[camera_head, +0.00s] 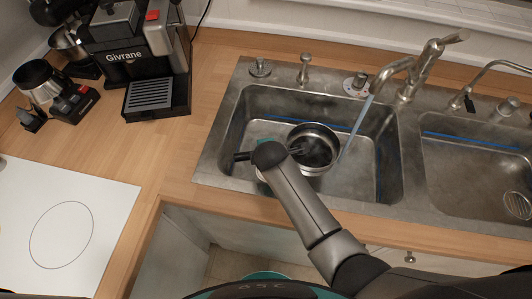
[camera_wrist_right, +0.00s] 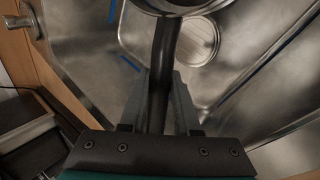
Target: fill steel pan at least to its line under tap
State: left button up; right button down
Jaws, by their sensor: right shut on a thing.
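The steel pan (camera_head: 315,134) is held over the left sink basin (camera_head: 228,150), its round opening facing up. Its inside is dark, and I cannot make out the water level or a line. My right gripper (camera_wrist_right: 160,88) is shut on the pan's dark handle (camera_wrist_right: 164,50); the pan's underside shows at the top of the wrist view. In the head view my right arm hides most of the handle. The tap (camera_head: 408,80) is running. Its thin stream (camera_head: 357,126) comes down at the pan's right edge; I cannot tell whether it lands inside or beside it. My left gripper is out of view.
A right basin (camera_head: 460,165) with a drain lies beside the left one. A second thin spout (camera_head: 490,75) stands behind it. A coffee machine (camera_head: 135,55) and a coffee pot (camera_head: 40,80) stand at the left. The wooden counter (camera_head: 170,145) left of the sink is clear.

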jog(key=shift+s+d+f, duration=0.25)
jog(key=shift+d, duration=0.15)
send_over(296, 158)
jog(key=a, duration=0.3)
jog(key=shift+s+d+b, duration=0.1)
jog(key=shift+s+b, duration=0.3)
jog(key=shift+b, duration=0.05)
jog(key=shift+w+d+b, duration=0.15)
jog(key=shift+d, duration=0.5)
jog(key=shift+w+d+b, duration=0.15)
jog(key=shift+d, duration=0.55)
jog(key=shift+w+r, duration=0.1)
dwell(4.3)
